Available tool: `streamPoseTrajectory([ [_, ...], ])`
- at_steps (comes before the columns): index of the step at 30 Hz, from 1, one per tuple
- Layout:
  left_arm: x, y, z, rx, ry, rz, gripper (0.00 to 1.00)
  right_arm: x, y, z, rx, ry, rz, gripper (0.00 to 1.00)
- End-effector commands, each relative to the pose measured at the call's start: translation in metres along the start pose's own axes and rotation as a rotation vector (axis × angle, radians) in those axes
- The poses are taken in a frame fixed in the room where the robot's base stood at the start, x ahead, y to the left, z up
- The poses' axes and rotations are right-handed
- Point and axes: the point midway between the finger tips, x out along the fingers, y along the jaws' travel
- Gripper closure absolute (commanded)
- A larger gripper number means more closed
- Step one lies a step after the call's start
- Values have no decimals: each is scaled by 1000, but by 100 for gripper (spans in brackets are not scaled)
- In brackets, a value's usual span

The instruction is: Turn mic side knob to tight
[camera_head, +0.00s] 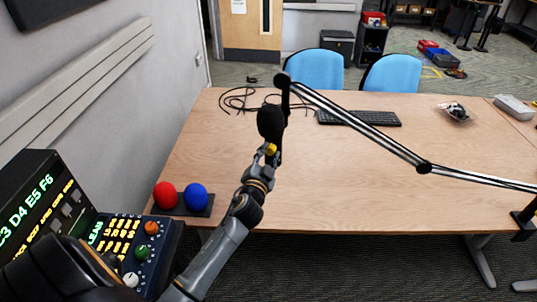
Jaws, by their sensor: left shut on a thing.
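The black microphone (270,121) hangs at the left end of a jointed boom arm (350,121), above the wooden table. My left gripper (270,150) reaches up from the lower left to the lower part of the microphone mount. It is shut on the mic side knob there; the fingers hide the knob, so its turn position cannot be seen. My right gripper is not in view.
A red ball and a blue ball (196,197) sit on a dark base at the table's near left corner. A control panel (130,250) stands lower left. Black cables (240,99) and a keyboard (370,118) lie behind the microphone. The table's front middle (380,205) is clear.

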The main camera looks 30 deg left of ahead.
Motion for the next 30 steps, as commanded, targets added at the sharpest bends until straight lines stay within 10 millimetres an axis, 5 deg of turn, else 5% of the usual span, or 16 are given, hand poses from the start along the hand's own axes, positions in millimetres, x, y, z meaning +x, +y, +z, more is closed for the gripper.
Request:
streamPoseTrajectory([
  [5,0,0,0,2,0,0,100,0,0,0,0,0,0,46],
  [6,0,0,0,2,0,0,68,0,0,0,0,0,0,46],
  [9,0,0,0,2,0,0,48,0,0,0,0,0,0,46],
  [20,-3,0,1,0,-1,1,47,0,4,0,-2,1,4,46],
  [30,-61,1,2,-1,-3,2,47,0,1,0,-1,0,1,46],
])
